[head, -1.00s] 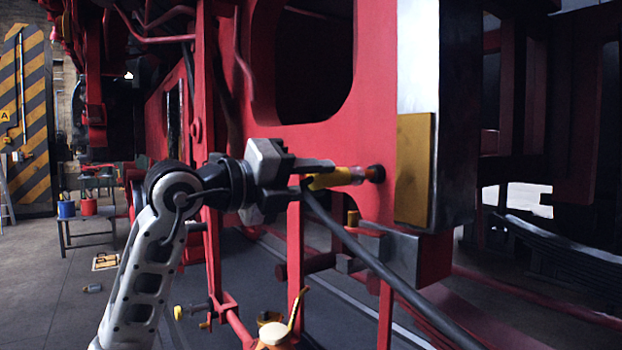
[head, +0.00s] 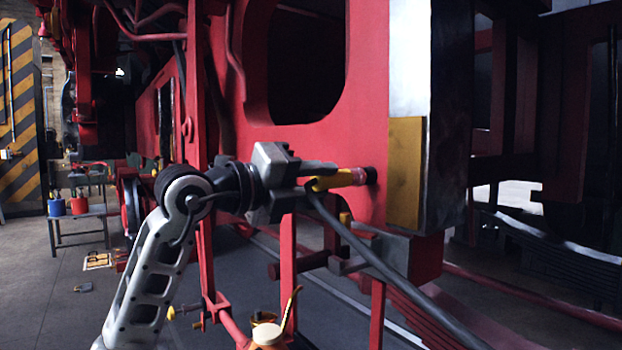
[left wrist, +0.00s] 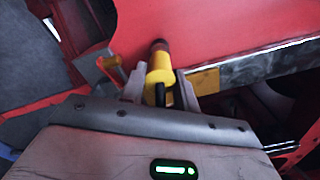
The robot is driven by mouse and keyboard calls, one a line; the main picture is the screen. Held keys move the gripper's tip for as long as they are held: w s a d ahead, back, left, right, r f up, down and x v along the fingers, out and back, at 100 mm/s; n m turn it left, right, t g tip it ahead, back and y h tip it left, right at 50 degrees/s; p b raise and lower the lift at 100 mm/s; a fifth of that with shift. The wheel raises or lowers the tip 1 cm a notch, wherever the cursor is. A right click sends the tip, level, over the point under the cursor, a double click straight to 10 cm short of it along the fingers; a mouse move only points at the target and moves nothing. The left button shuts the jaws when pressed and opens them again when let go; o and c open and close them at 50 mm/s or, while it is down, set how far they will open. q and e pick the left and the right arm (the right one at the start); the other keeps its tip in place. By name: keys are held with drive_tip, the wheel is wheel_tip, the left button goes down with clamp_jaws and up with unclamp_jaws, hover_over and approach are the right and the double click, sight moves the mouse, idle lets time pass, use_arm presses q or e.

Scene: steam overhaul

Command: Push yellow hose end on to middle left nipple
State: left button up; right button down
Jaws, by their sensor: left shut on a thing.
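My left gripper (head: 318,177) is shut on the yellow hose end (head: 343,178) in front of the red frame plate. The dark round nipple (head: 371,175) sticks out of the plate, and the yellow end points straight at it and meets it with no clear gap. How far it sits over the nipple I cannot tell. The black hose (head: 375,262) hangs from the gripper down to the lower right. In the left wrist view, the yellow hose end (left wrist: 160,68) lies between the fingers, in line with the dark reddish nipple (left wrist: 159,45). My right gripper is not in view.
A yellow plate (head: 405,172) on the buffer beam stands just right of the nipple. Red pipes and a bracket (head: 288,260) are below the gripper. A small table (head: 80,214) with blue and red pots stands at the left.

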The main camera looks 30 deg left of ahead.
use_arm(q)
drive_tip(key=shift+w+r, duration=0.1)
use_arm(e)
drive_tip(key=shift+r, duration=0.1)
use_arm(q)
drive_tip(key=shift+w+d, duration=0.1)
drive_tip(key=shift+w, duration=0.05)
drive_tip(key=o, duration=1.2)
drive_tip(key=shift+w+d, duration=0.1)
drive_tip(key=v, duration=0.1)
drive_tip(key=b+v, duration=0.1)
drive_tip(key=v, duration=0.1)
drive_tip(key=shift+s+f+b, duration=0.2)
drive_tip(key=shift+f+b, duration=0.1)
drive_tip(key=b+v, duration=0.2)
drive_tip(key=v, duration=0.4)
drive_tip(key=b+v, duration=0.2)
drive_tip(key=v, duration=0.4)
drive_tip(key=shift+s+r, duration=0.2)
drive_tip(key=shift+s, duration=0.1)
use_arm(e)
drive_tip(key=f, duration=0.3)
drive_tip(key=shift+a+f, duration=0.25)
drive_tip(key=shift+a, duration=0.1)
